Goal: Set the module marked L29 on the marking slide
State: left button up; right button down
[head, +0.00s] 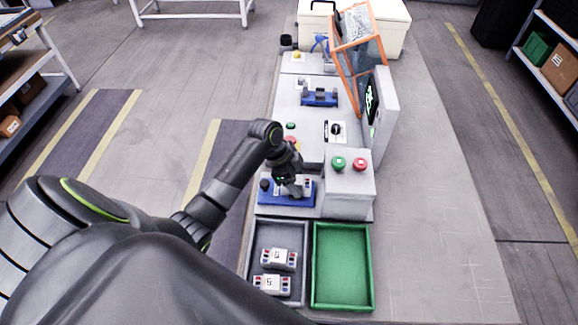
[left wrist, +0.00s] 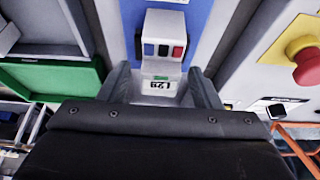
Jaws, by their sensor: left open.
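The module marked L29 (left wrist: 163,50) is a light grey block with dark, blue and red parts on top. Its label reads upside down in the left wrist view. It sits on a blue plate (left wrist: 203,22), apparently the slide, which also shows in the head view (head: 268,198). My left gripper (head: 292,190) is open over this plate. In the left wrist view its fingers (left wrist: 160,88) stand on both sides of the labelled end; I cannot tell whether they touch it. In the head view the gripper partly hides the module (head: 307,186). My right gripper is out of view.
A grey tray (head: 249,262) holds two similar modules. An empty green tray (head: 342,266) stands beside it. A box with green and red buttons (head: 348,185) stands right of the plate. Farther back are another blue fixture (head: 320,99), a panel (head: 384,115) and an orange-framed guard (head: 357,50).

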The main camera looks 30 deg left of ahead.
pick_arm(q)
jog(key=b+v, duration=0.1)
jog(key=v, duration=1.6)
jog(key=shift+b, duration=0.3)
jog(key=shift+s, duration=0.1)
